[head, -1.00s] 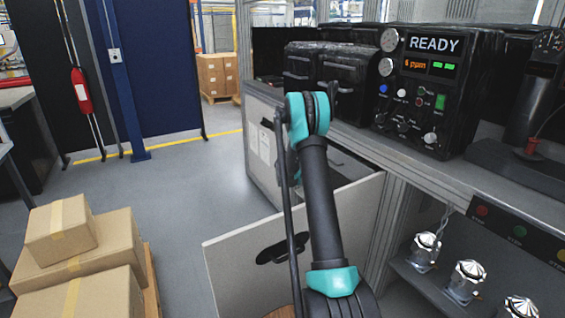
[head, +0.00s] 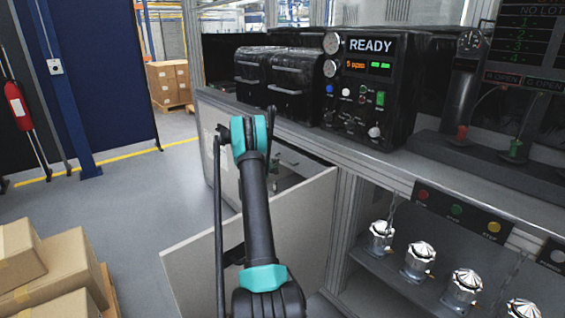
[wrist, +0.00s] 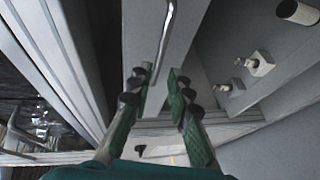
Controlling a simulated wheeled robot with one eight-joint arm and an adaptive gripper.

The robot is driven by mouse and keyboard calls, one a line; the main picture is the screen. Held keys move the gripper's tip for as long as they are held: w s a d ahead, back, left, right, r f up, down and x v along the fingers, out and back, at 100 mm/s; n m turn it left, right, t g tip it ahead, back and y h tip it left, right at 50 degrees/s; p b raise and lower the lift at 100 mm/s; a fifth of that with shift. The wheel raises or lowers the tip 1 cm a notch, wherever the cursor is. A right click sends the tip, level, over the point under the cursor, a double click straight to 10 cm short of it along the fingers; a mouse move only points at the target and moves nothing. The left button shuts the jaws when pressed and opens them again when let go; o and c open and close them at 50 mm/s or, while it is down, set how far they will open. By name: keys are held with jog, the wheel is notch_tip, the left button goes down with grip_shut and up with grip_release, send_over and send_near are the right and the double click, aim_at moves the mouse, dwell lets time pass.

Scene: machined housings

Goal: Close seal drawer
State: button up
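The drawer stands open under the bench in the head view. Its pale grey front panel (head: 302,222) faces me, and its dark handle is partly hidden behind my arm. A little of the inside (head: 290,165) shows behind the panel. In the wrist view, my gripper (wrist: 158,82) has its two green-sided fingers apart with nothing between them. A grey panel with a bright metal bar (wrist: 166,40) lies just beyond the fingertips; I cannot tell if they touch it. Metal fittings (wrist: 256,64) lie to the right of that panel. The gripper is hidden in the head view.
A black control unit reading READY (head: 370,95) and black cases (head: 298,85) stand on the bench. Several shiny metal parts (head: 420,260) sit on a lower shelf at right. Cardboard boxes (head: 60,270) are at lower left. Open floor (head: 150,200) lies between boxes and bench.

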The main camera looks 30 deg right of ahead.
jog(key=x, duration=0.8)
jog(key=shift+w+d, duration=0.1)
jog(key=shift+d, duration=0.15)
jog(key=shift+c, duration=0.5)
grip_shut()
